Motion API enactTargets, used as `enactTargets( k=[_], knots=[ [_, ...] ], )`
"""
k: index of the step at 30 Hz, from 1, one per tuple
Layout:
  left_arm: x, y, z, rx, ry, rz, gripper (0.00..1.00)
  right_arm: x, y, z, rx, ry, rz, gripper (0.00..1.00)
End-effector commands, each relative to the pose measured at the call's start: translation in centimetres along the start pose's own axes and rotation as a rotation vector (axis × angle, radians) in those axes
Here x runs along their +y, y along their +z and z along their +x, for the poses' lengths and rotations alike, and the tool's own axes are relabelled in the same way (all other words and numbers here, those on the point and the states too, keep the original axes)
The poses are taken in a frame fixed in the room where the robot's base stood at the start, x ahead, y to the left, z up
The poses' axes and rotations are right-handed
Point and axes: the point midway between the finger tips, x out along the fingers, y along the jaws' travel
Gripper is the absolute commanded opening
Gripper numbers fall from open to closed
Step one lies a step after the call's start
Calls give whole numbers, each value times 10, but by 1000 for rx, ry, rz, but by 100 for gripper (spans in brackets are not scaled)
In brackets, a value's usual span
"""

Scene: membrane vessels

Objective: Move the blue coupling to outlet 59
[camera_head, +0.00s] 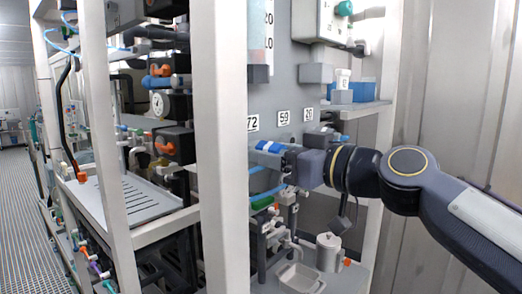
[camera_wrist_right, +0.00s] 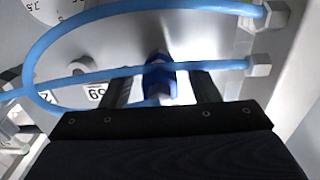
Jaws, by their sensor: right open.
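The blue coupling (camera_wrist_right: 158,78) shows in the right wrist view between the two fingers of my right gripper (camera_wrist_right: 163,88). The fingers stand apart on either side of it, with visible gaps. A blue hose crosses in front of it and hides part of it. In the head view my right gripper (camera_head: 270,158) is at the grey panel, just below the number plates. The plate 59 (camera_head: 284,117) is above the gripper; it also shows in the wrist view (camera_wrist_right: 96,91), left of the coupling. The outlet under plate 59 is hidden by my gripper in the head view. My left gripper is not in view.
Plates 72 (camera_head: 253,122) and 26 (camera_head: 308,114) flank plate 59. Blue hose (camera_wrist_right: 140,72) loops close before the fingers, with white fittings (camera_wrist_right: 262,66) at right. A white frame post (camera_head: 222,150) stands left of the gripper. A metal pot (camera_head: 329,252) stands below.

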Motion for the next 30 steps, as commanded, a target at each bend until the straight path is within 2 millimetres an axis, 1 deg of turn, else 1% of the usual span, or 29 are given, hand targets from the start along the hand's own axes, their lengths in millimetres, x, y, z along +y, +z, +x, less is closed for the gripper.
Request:
enactTargets(
  k=[30],
  knots=[
    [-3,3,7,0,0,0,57,0,1,0,1,0,0,55]
  ],
)
